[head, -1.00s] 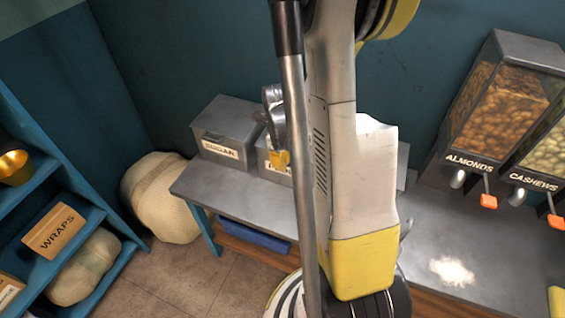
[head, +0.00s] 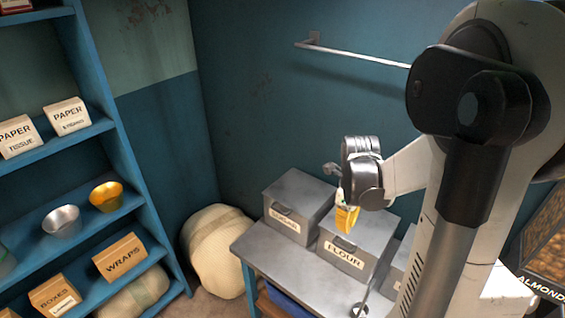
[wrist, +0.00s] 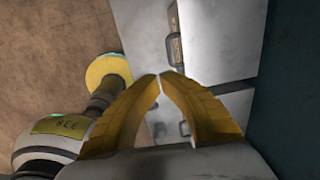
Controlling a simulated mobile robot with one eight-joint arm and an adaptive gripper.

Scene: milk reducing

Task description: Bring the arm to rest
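My gripper (head: 347,218) hangs at the end of my folded arm, above the grey flour bin on the bench. Its yellow fingers show up close in the wrist view (wrist: 160,76). Their tips meet or nearly meet, with nothing between them, so it looks shut and empty. My arm fills the right side of the head view and hides part of the bench.
A sugar bin (head: 299,207) and a flour bin (head: 357,245) stand on the grey bench (head: 325,287) against the wall. A wall rail (head: 355,53) runs above. A sack (head: 217,250) sits on the floor beside a blue shelf (head: 130,150). An almond dispenser (head: 548,250) is far right.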

